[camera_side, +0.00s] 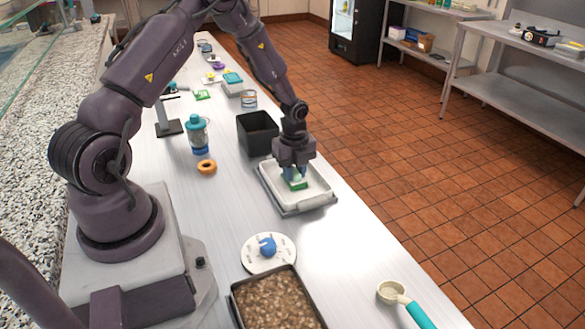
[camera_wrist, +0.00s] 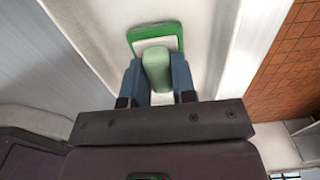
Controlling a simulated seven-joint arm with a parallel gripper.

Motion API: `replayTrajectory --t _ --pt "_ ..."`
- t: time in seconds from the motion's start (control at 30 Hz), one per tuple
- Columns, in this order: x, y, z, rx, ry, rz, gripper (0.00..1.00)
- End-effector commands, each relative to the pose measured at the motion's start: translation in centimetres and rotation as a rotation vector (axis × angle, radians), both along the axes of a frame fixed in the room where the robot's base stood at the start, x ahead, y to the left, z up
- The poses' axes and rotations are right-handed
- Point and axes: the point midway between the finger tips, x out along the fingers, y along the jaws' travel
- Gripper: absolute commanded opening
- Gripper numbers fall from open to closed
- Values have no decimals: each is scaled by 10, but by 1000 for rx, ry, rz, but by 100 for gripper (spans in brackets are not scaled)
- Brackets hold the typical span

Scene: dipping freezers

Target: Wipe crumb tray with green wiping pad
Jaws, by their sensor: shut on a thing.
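The crumb tray (camera_side: 309,204) is a shallow pale tray with a grey rim on the steel counter. The green wiping pad (camera_side: 297,185) has a white middle, a green border and a raised green grip. My gripper (camera_side: 294,173) is over the tray and shut on the pad's grip. In the wrist view the pad (camera_wrist: 174,28) lies flat against the pale tray surface (camera_wrist: 103,35), and the blue fingers of my gripper (camera_wrist: 158,75) close on both sides of the grip. Whether the pad presses on the tray floor I cannot tell for sure. Part of the pad is hidden by the fingers.
A black bin (camera_side: 257,134) stands just behind the tray. An orange ring (camera_side: 206,167) and a teal-lidded bottle (camera_side: 198,136) are to the left. A round white disc (camera_side: 268,262), a pan of brown pieces (camera_side: 277,303) and a teal-handled scoop (camera_side: 405,302) are in front.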

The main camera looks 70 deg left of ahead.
Motion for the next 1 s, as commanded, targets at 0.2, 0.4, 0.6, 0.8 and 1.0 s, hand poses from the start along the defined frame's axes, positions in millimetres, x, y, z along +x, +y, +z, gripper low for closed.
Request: replayTrajectory --t 0.2,0.4,0.6,0.8,1.0 --pt "0 -14 -1 1 0 -1 0" --pt "0 -17 -1 0 0 1 0" --pt "0 -15 -1 0 0 1 0" --pt "0 -6 -2 0 1 1 0" --pt "-1 8 -4 0 1 2 0"
